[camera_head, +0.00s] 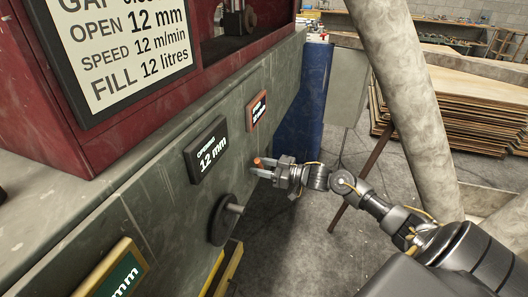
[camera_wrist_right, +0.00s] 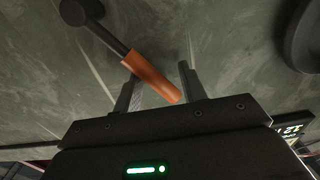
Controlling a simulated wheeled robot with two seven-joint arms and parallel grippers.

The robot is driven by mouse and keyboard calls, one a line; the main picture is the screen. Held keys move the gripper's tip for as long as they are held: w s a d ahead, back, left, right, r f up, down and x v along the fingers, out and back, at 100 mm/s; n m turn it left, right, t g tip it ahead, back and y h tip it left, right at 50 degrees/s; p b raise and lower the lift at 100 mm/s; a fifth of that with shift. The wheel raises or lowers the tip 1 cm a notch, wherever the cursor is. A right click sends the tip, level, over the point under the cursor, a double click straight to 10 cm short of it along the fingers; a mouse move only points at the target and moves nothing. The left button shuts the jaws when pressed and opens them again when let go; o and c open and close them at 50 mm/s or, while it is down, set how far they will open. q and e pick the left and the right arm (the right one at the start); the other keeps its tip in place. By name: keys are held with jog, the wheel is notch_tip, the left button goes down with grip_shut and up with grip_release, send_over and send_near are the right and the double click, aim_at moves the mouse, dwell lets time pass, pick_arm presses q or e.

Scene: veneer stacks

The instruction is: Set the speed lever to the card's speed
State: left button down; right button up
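The card (camera_head: 130,45) at upper left reads OPEN 12 mm, SPEED 12 m/min and FILL 12 litres; its top line is cut off. A lever with an orange grip (camera_head: 258,162) sits on the grey machine panel. In the right wrist view, the orange grip (camera_wrist_right: 152,76) slants on a dark rod from a round black pivot (camera_wrist_right: 76,11). My right gripper (camera_head: 263,168) is at the lever. Its fingers (camera_wrist_right: 160,80) are apart, one on each side of the grip, with a gap visible on the right side. My left gripper is not in view.
A red-framed display (camera_head: 257,109), too small to read, sits above the lever. A black display (camera_head: 207,150) reads OPENING 12 mm, above a black knob (camera_head: 224,219). A gold-framed display (camera_head: 112,274) is partly cut off. Stacked veneer sheets (camera_head: 460,100) stand behind.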

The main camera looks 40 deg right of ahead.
jog(key=shift+w+d+f, duration=0.1)
jog(key=p+v, duration=0.3)
jog(key=v, duration=0.4)
dwell(0.5)
jog(key=shift+d, duration=0.1)
dwell(0.3)
